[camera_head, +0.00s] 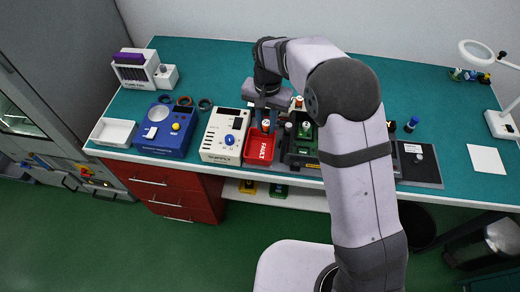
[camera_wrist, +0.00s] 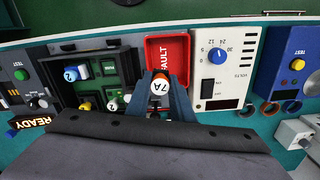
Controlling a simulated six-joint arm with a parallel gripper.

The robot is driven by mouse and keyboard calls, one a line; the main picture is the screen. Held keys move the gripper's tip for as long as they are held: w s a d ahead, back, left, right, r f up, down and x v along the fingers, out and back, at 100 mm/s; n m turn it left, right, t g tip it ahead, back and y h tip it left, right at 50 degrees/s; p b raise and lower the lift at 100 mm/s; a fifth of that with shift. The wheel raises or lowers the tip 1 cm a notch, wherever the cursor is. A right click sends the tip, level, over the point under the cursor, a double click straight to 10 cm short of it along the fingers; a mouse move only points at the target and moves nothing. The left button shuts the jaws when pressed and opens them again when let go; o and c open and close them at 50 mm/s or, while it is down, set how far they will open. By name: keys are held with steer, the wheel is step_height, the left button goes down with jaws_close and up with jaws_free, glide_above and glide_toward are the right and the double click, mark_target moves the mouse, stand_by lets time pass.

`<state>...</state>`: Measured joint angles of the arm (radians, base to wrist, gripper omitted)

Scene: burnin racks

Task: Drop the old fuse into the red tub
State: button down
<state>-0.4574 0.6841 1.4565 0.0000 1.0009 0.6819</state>
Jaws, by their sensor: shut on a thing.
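My gripper (camera_head: 266,119) is shut on a fuse (camera_head: 266,125) with a white "7A" cap. In the wrist view the fuse (camera_wrist: 160,84) sits between the two grey-blue fingertips, cap facing the camera. The red tub (camera_head: 260,148), labelled FAULT, stands on the bench. In the head view the fuse overlaps the tub's far end. The exact height of the fuse above the tub cannot be told.
A white power box (camera_head: 224,135) stands close left of the tub. A dark rack with green sockets and several fuses (camera_wrist: 102,68) stands close on its other side. A blue tester (camera_head: 166,130) and a white tray (camera_head: 113,132) are further left. Bench behind is mostly clear.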

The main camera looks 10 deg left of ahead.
steer(key=shift+f+b, duration=0.8)
steer(key=shift+f, duration=0.6)
steer(key=c, duration=1.5)
jaws_free()
steer(key=shift+o, duration=0.2)
steer(key=shift+r, duration=0.1)
steer(key=shift+r+b, duration=1.15)
steer(key=shift+r, duration=2.45)
steer(key=s+d+f+n, duration=0.1)
steer(key=s+d, duration=0.3)
steer(key=d, duration=0.3)
steer(key=s+d+f, duration=0.1)
steer(key=s+d, duration=0.3)
steer(key=d, duration=0.3)
steer(key=s+d+f, duration=0.2)
steer(key=s+d, duration=0.2)
steer(key=s, duration=0.3)
steer(key=s+d+f+n, duration=0.1)
steer(key=s+d+f, duration=0.2)
steer(key=s, duration=0.4)
steer(key=shift+d+n, duration=0.3)
steer(key=shift+d, duration=0.05)
